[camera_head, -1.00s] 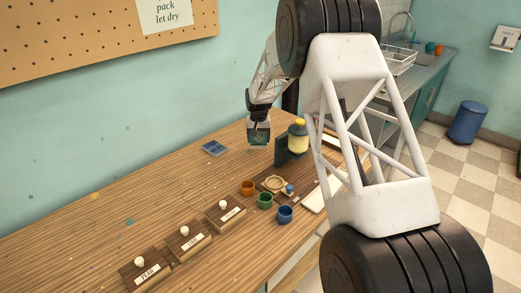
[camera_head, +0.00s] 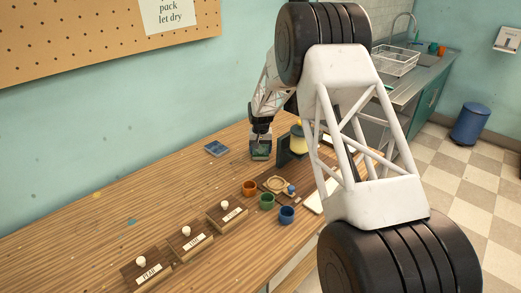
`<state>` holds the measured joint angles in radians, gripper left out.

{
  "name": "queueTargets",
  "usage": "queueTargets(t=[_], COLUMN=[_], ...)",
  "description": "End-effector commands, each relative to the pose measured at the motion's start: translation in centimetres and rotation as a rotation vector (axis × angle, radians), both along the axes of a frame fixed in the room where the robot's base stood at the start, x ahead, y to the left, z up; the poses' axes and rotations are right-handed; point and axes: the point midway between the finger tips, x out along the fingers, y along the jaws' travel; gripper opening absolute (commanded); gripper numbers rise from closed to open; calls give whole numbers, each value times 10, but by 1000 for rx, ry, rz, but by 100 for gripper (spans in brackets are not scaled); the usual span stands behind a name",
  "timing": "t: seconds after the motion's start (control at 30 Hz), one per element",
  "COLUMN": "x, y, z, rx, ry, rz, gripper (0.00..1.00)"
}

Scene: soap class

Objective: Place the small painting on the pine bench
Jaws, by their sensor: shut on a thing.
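My gripper (camera_head: 261,143) hangs over the far part of the pine bench (camera_head: 120,218), pointing down. It is shut on a small, dark-edged panel with a greenish face, which looks like the small painting (camera_head: 261,152). The panel is at or just above the bench top; I cannot tell whether it touches. My fingers partly hide its upper edge.
A blue square (camera_head: 216,148) lies left of my gripper. Close on the right stand a dark upright panel (camera_head: 283,151) and a yellow bottle (camera_head: 298,143). Orange (camera_head: 249,188), green (camera_head: 267,201) and blue (camera_head: 287,215) cups and labelled wooden blocks (camera_head: 190,240) stand nearer. The bench's left side is mostly clear.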

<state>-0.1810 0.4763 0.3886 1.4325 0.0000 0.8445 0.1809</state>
Motion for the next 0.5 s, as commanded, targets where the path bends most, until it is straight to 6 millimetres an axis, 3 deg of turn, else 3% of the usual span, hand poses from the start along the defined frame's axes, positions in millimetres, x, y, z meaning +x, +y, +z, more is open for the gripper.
queueTargets(t=[0.47, 0.5], x=[0, 0], y=[0, 0], z=[-4, -4], rx=[0, 0], ry=[0, 0], rz=[0, 0], gripper=[51, 79])
